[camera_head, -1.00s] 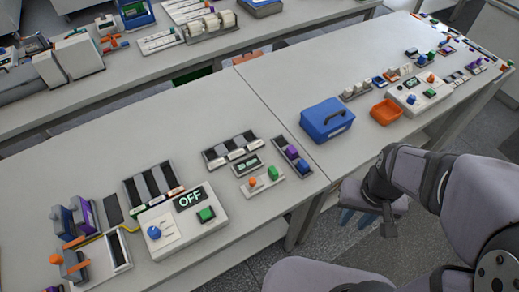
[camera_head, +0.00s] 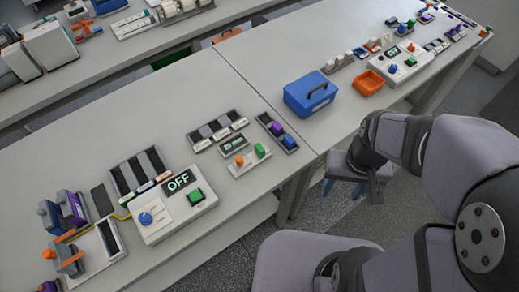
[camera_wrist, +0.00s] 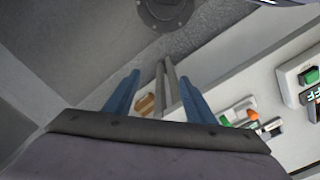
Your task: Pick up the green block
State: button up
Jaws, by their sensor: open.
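A small green block (camera_head: 260,150) stands on a light tray (camera_head: 250,161) near the front edge of the bench, with an orange piece at the tray's left. A green piece, seemingly this block, shows in the wrist view (camera_wrist: 225,119) beside an orange one. A green square button (camera_head: 195,197) sits on the white OFF device (camera_head: 172,207). My gripper (camera_head: 350,190) hangs off the bench's front edge, to the right of the block and apart from it. Its blue fingers show spread and empty in the wrist view (camera_wrist: 160,78).
A blue box (camera_head: 312,93) and an orange bin (camera_head: 368,82) stand right of the block. A dark holder (camera_head: 277,132) with purple and blue pieces lies beside its tray. Grey cells in racks are left of it.

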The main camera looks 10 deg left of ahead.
jog(key=s+a+f+n+g+b, duration=0.2)
jog(key=a+f+n, duration=0.1)
jog(key=a+f, duration=0.25)
jog(key=shift+m+t, duration=0.3)
jog(key=shift+t, duration=0.5)
jog(key=w+a, duration=0.4)
jog(key=a, duration=0.1)
jog(key=w+a, duration=0.5)
jog(key=w+a+f+b, duration=0.1)
jog(key=w+a, duration=0.3)
jog(key=a, duration=0.1)
jog(key=shift+w+a+f, duration=0.1)
jog(key=shift+w+a, duration=0.15)
jog(key=shift+w, duration=0.1)
jog(key=w+r+m, duration=0.1)
jog(key=m, duration=0.1)
jog(key=w+a+r+m, duration=0.1)
jog(key=w+r+m, duration=0.1)
jog(key=w+a+r+m+t, duration=0.1)
jog(key=m, duration=0.1)
jog(key=shift+w+a+r, duration=0.25)
jog(key=shift+r, duration=0.1)
jog(key=m, duration=0.3)
jog(key=shift+s+d, duration=0.2)
jog(key=shift+s, duration=0.2)
jog(key=shift+s+d+m+g, duration=0.1)
jog(key=shift+m+g, duration=0.2)
jog(key=shift+m, duration=0.9)
jog(key=shift+f, duration=0.1)
